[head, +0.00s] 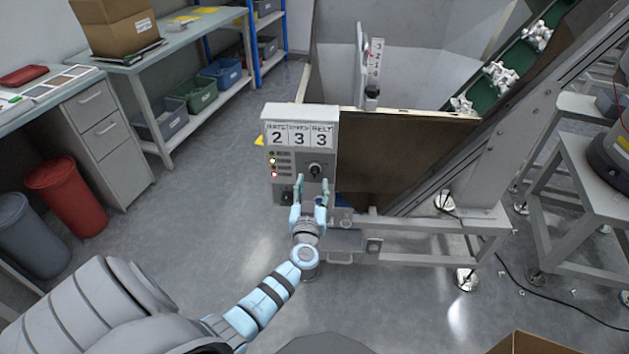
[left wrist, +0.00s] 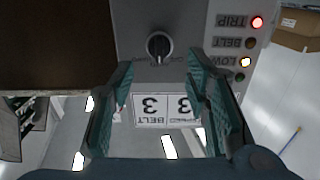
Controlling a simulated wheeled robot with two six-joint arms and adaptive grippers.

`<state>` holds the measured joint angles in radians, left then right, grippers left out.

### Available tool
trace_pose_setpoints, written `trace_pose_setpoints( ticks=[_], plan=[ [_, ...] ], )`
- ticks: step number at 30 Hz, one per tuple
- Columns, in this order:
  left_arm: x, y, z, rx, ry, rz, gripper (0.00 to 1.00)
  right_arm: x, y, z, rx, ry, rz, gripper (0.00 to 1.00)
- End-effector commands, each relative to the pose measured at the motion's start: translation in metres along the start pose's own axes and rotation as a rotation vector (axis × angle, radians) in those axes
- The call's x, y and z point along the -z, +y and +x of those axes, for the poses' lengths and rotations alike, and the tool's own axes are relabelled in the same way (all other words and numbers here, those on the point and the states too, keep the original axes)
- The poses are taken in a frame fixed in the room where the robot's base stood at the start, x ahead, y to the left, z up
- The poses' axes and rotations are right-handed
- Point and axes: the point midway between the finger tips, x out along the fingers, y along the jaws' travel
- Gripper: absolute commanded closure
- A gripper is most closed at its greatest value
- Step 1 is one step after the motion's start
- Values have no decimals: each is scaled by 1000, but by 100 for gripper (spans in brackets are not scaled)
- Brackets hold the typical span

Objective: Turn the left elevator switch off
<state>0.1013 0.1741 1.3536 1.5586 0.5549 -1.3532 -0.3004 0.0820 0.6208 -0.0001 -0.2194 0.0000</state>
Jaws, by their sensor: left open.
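The grey control box (head: 270,122) stands at the elevator's near left corner. Its black rotary switch (head: 315,170) is on the front face, under the number cards 2, 3, 3. The switch also shows in the left wrist view (left wrist: 159,46), where the box is upside down. Its pale mark points toward the number cards; labels beside it are unreadable. My left gripper (head: 312,188) is open, just in front of and below the switch. In the left wrist view its fingers (left wrist: 160,72) are spread, with the switch beyond the gap, apparently untouched. My right gripper is out of view.
Indicator lamps (left wrist: 256,22) line the box; TRIP glows red and LOW yellowish. A brown panel (head: 400,160) adjoins the box. The green elevator belt (head: 520,55) carries white parts. A red bin (head: 68,195) and workbench stand left.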

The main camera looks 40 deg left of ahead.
Motion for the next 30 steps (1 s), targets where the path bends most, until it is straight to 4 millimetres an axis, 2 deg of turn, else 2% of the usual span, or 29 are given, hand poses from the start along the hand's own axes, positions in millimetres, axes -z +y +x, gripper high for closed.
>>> trace_pose_setpoints(
  ticks=[1,3,6,16,17,24,25,30],
  plan=[
    [-5,0,13,1,2,1,57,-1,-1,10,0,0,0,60],
    [-5,0,27,0,1,-1,57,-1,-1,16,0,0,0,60],
    [-4,0,40,0,0,0,57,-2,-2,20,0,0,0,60],
    [-1,1,47,-2,-2,0,57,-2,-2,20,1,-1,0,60],
    [-1,1,47,-2,-2,0,58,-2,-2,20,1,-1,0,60],
    [-1,1,47,-2,-2,0,97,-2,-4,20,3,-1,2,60],
    [-1,1,47,-2,-2,0,100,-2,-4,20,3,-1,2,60],
    [-1,1,47,-2,-2,-7,100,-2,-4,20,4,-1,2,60]
  ],
)
